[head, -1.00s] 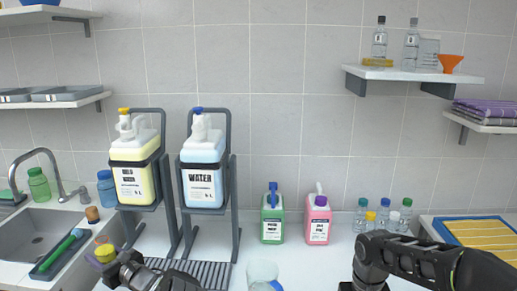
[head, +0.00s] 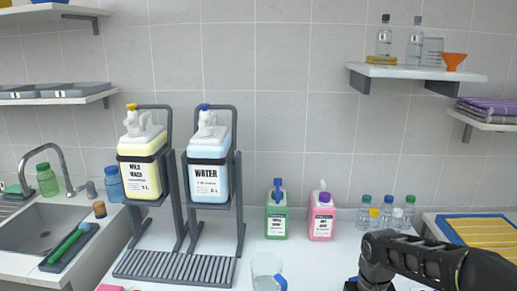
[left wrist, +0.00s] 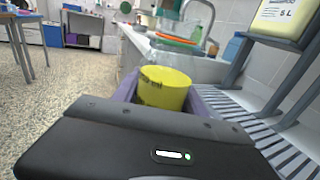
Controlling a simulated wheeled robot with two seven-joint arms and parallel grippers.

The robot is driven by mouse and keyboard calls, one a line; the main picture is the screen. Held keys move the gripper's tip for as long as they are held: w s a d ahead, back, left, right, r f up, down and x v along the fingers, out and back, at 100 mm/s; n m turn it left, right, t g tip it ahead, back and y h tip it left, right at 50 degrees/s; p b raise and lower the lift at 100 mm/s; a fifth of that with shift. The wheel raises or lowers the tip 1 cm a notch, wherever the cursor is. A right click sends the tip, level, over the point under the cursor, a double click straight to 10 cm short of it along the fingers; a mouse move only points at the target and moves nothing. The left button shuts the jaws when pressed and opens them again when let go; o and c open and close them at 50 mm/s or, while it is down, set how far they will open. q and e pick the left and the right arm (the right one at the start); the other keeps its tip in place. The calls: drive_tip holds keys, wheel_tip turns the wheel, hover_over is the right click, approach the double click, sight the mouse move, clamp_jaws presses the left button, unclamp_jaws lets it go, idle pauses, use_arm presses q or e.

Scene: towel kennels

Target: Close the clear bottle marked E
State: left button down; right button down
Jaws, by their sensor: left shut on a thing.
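My left gripper (left wrist: 162,95) is shut on a yellow cap-like piece (left wrist: 165,88), held between its purple fingers in the left wrist view. Dark marks on its side are too small to read. The left gripper is outside the head view. My right arm reaches in at the lower right; its gripper lies at or below the bottom edge, so its jaws do not show. An open-looking clear vessel (head: 266,264) stands at the front middle, with a blue cap (head: 279,282) beside it, cut by the edge. No letter E is readable on any clear bottle.
Several small capped bottles (head: 387,214) stand at the back right. Green (head: 276,222) and pink (head: 321,224) jugs stand left of them. Racked yellow (head: 140,172) and WATER (head: 207,180) canisters stand over a slatted drain (head: 175,267). The sink (head: 40,232) is left.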

drive_tip(key=shift+a+r, duration=0.1)
drive_tip(key=shift+a, duration=0.05)
use_arm(q)
drive_tip(key=s+d+m+t+h, duration=0.1)
drive_tip(key=s+d+m+t, duration=0.1)
drive_tip(key=d, duration=0.7)
drive_tip(key=s+d+m+t+h, duration=0.1)
drive_tip(key=s+d+t, duration=0.2)
drive_tip(key=d, duration=0.6)
drive_tip(key=shift+m+h, duration=0.4)
drive_tip(key=shift+t, duration=0.3)
drive_tip(key=w+d+f+m+t+h, duration=0.2)
drive_tip(key=d+m+t+h, duration=0.4)
drive_tip(key=d, duration=0.9)
drive_tip(key=m+h, duration=0.2)
drive_tip(key=h, duration=0.2)
drive_tip(key=shift+d+h, duration=0.25)
drive_tip(key=shift+h, duration=0.15)
drive_tip(key=shift+f, duration=0.1)
